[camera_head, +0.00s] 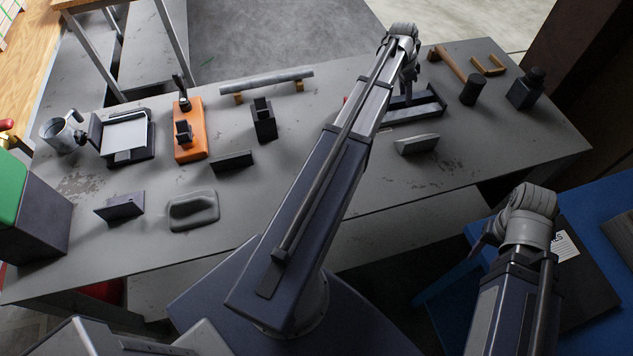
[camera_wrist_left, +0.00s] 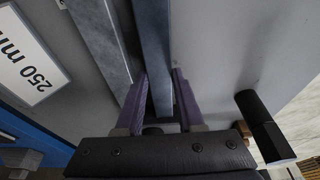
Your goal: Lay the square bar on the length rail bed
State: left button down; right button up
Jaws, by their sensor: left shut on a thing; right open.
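My left gripper (camera_head: 407,92) is at the far right part of the table, directly over the length rail bed (camera_head: 425,116), a dark narrow tray-like fixture. In the left wrist view the purple fingers of the left gripper (camera_wrist_left: 160,98) are shut on the square bar (camera_wrist_left: 153,45), a long blue-grey bar running away between them. A lighter grey steel edge (camera_wrist_left: 98,38) runs beside the bar. I cannot tell whether the bar touches the bed. My right gripper (camera_head: 484,238) is low at the right, away from the table, mostly hidden by its wrist.
A mallet (camera_head: 472,89) lies right of the bed, and it also shows in the left wrist view (camera_wrist_left: 264,125). A black block (camera_head: 525,89) stands at the far right. A grey wedge-shaped block (camera_head: 417,144) sits in front of the bed. A round bar (camera_head: 267,79) rests on wooden blocks farther left.

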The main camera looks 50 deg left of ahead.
pick_arm(q)
jog(key=shift+c, duration=2.2)
grip_release()
jog(key=shift+s, duration=0.1)
jog(key=shift+r, duration=0.1)
notch_tip(320, 180, up, 6)
jog(key=p, duration=0.6)
